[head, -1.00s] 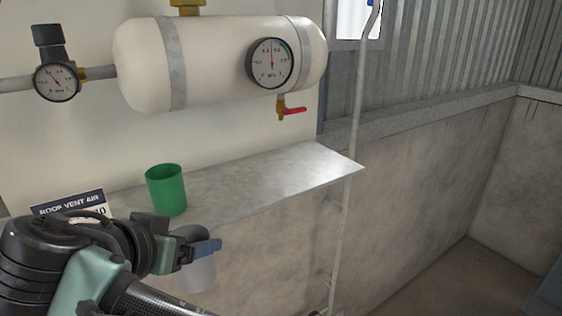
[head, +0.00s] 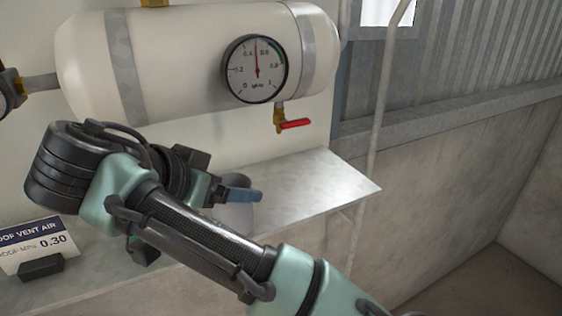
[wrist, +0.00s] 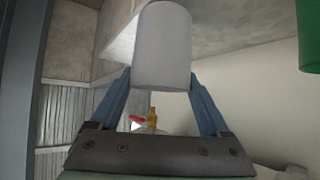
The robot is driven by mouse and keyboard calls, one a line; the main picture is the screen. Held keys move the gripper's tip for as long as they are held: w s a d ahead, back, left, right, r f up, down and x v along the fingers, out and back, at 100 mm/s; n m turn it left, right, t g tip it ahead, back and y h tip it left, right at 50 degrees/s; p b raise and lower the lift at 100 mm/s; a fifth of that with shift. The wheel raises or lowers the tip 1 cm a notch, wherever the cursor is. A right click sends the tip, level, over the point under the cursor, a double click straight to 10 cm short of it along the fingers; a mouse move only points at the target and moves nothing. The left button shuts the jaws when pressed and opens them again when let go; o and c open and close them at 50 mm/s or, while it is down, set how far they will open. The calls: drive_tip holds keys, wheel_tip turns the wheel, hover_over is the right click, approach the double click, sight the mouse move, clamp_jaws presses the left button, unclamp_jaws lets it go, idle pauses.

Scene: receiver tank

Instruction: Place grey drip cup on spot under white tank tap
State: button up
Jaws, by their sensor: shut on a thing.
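The white tank (head: 190,62) is mounted on the wall. Its brass tap (head: 280,116) with a red lever hangs under its right end, above the metal shelf (head: 325,185). My gripper (head: 240,194), with blue fingers, is shut on the grey drip cup (head: 236,215). In the head view the cup is partly hidden by the fingers and lies left of and below the tap, over the shelf's picture area. Contact with the shelf cannot be told. In the wrist view the cup (wrist: 161,48) sits between both fingers, with the tap (wrist: 152,120) beyond. No marked spot is visible.
A green cup (wrist: 309,36) stands to one side; in the head view my arm hides most of it. A sign (head: 38,245) stands on the shelf's left part. A pressure gauge (head: 256,69) fronts the tank. A thin upright pipe (head: 377,120) runs near the shelf's right end.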

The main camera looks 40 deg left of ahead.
sight(244, 183)
drive_tip(key=w+b, duration=0.1)
drive_tip(key=b, duration=0.1)
drive_tip(key=w+f+b, duration=0.1)
drive_tip(key=w+b, duration=0.1)
drive_tip(key=shift+w+a+f, duration=0.15)
drive_tip(key=shift+w, duration=0.15)
drive_tip(key=w+b, duration=0.1)
drive_tip(key=b, duration=0.1)
drive_tip(key=w+b, duration=0.1)
drive_tip(key=b, duration=0.2)
drive_tip(key=shift+w+a+b, duration=0.25)
drive_tip(key=shift+w+b, duration=0.05)
drive_tip(key=shift+w+r+b, duration=0.2)
drive_tip(key=shift+w+b, duration=0.15)
drive_tip(key=shift+b, duration=0.05)
drive_tip(key=shift+w+a+f+p, duration=0.15)
drive_tip(key=shift+w+a+p, duration=0.15)
drive_tip(key=shift+w, duration=0.9)
drive_tip(key=shift+w+a+f+p, duration=0.2)
drive_tip(key=shift+w+p, duration=0.1)
drive_tip(key=shift+w, duration=0.9)
drive_tip(key=shift+w+a+f+p, duration=0.2)
drive_tip(key=shift+w+p, duration=0.1)
drive_tip(key=shift+w, duration=0.9)
